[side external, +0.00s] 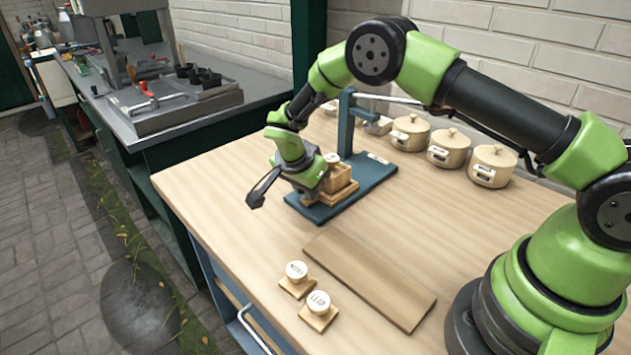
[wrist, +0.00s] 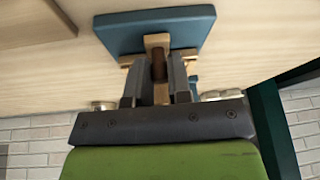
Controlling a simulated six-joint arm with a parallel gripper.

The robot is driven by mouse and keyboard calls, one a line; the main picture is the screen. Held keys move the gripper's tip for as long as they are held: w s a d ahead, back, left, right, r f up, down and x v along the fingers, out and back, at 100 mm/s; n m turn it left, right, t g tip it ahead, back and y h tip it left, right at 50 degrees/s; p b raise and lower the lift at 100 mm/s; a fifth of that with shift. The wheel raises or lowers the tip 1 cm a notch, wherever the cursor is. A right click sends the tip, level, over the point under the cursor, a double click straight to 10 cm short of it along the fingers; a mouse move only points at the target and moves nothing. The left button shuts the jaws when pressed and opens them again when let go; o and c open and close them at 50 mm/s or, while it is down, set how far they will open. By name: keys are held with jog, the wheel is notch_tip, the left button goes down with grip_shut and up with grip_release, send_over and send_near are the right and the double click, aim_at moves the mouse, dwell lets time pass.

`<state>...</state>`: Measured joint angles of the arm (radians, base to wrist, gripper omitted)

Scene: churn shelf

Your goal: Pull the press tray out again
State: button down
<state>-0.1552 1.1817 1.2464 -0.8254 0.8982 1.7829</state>
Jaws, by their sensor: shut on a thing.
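The press has a blue-grey base (side external: 376,174), an upright post (side external: 346,128) and a lever. The wooden press tray (side external: 345,190) is at the front of the base, partly hidden by my gripper. My gripper (side external: 310,192) is low at the tray's left side, and its fingertips are hard to make out there. In the wrist view my gripper (wrist: 160,72) has its fingers on either side of a brown part, with light wood of the tray (wrist: 157,41) just beyond. The base (wrist: 150,25) also shows there. A round white-topped piece (side external: 332,158) shows above the tray.
Several lidded wooden pots (side external: 448,148) stand along the wall behind. A flat wooden board (side external: 370,275) lies in front of the press. Two labelled round-topped pieces (side external: 296,270) (side external: 318,303) on square bases sit near the front edge. The tabletop left of the press is clear.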

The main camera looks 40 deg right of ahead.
jog(key=shift+a, duration=0.3)
jog(key=c, duration=1.1)
grip_release()
jog(key=shift+o, duration=0.2)
jog(key=shift+d, duration=0.1)
jog(key=w+v, duration=0.1)
jog(key=v, duration=0.9)
jog(key=shift+s, duration=0.5)
jog(key=shift+r, duration=0.1)
jog(key=s+d+r+n+t+y, duration=0.1)
jog(key=s+r+n+y, duration=0.15)
jog(key=s+r, duration=0.45)
jog(key=s+d+r+n+t+y, duration=0.15)
jog(key=s+r+n, duration=0.25)
jog(key=r, duration=0.5)
jog(key=s+a+r+n+t+y, duration=0.1)
jog(key=s+n, duration=0.5)
jog(key=s, duration=0.8)
jog(key=r+t+y, duration=0.1)
jog(key=t, duration=0.1)
jog(key=shift+s+t, duration=0.35)
